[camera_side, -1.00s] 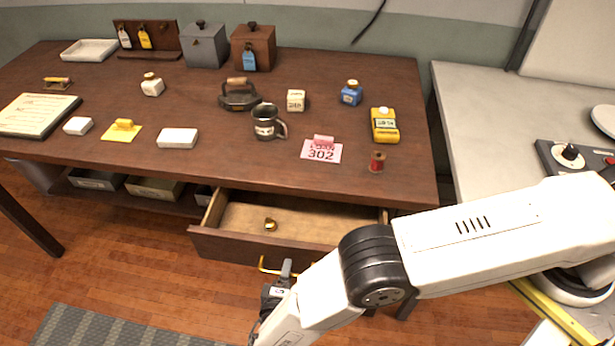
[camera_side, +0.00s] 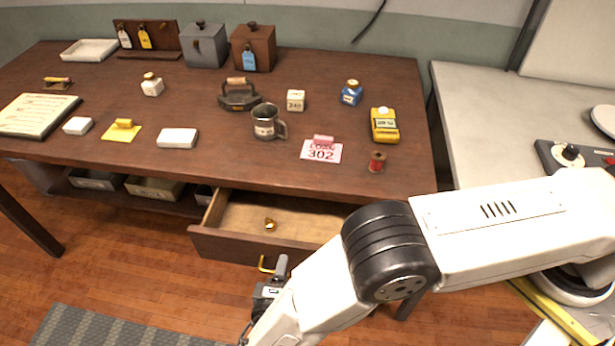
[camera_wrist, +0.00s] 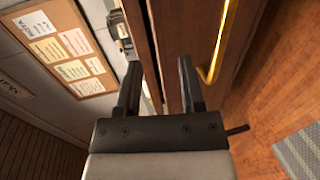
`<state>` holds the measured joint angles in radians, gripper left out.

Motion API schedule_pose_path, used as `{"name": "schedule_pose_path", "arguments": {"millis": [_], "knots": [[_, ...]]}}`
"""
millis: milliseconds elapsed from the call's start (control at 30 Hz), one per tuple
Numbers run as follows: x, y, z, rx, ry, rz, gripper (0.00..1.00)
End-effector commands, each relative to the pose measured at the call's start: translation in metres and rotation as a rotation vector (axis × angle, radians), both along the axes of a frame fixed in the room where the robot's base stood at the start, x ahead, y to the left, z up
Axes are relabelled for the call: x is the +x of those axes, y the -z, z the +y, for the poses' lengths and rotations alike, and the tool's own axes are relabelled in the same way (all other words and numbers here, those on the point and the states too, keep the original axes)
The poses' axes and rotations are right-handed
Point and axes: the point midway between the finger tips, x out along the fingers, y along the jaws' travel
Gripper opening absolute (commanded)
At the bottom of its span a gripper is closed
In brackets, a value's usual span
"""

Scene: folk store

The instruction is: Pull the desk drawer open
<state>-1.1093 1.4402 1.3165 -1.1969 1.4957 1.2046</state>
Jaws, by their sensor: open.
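The desk drawer (camera_side: 240,246) stands pulled out below the front edge of the brown desk (camera_side: 225,172). A small brass-coloured object lies inside it. The drawer's yellow handle (camera_side: 264,266) is on its front face; it also shows as a long yellow bar in the wrist view (camera_wrist: 217,45). My gripper shows in the wrist view (camera_wrist: 158,82) with its two dark fingers apart and nothing between them. The handle is to the right of the fingers there, outside them. In the side view the fingers are partly hidden near the handle.
On the desk stand a dark mug (camera_side: 266,124), an iron (camera_side: 238,96), a yellow bottle (camera_side: 385,125) and a red spool (camera_side: 377,161). Open bins (camera_side: 153,188) sit on a shelf below. A grey mat (camera_side: 110,328) lies on the floor. A light counter (camera_side: 490,110) stands at right.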

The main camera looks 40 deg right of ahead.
Motion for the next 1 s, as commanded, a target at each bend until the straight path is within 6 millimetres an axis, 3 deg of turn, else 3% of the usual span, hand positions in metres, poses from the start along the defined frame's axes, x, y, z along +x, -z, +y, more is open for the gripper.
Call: {"name": "schedule_pose_path", "arguments": {"millis": [667, 1000], "knots": [[0.001, -0.007, -0.003, 0.007, 0.012, 0.028, 0.53], [0.002, 0.0, -0.022, 0.134, 0.108, 0.349, 0.53]]}}
